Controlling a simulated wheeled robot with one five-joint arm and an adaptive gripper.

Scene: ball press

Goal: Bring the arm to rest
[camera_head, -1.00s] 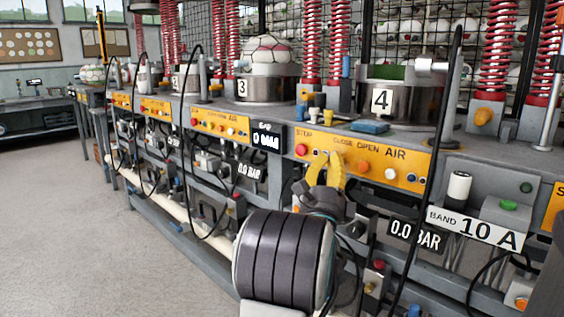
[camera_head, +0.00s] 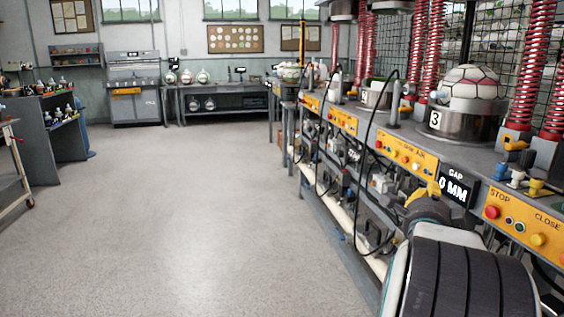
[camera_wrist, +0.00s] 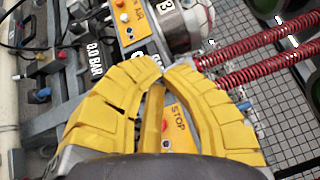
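My gripper (camera_head: 424,190) has yellow fingers and shows small at the lower right of the head view, beyond my dark ribbed arm link. It is in front of the press bench, near the black gap display (camera_head: 457,187) in the picture. In the wrist view, the two fingers of my gripper (camera_wrist: 163,68) curve in and their tips meet, with nothing seen held between them. Behind them are an orange STOP panel (camera_wrist: 179,125) and the press marked 3 (camera_wrist: 180,20). I cannot tell how far the fingertips are from the bench.
The press bench runs along the right, with press 3 (camera_head: 462,121) holding a ball (camera_head: 470,82). Red springs (camera_head: 527,64) and hanging black cables (camera_head: 372,140) are near. The grey floor (camera_head: 190,210) is open at left and centre. A workbench (camera_head: 55,140) stands far left.

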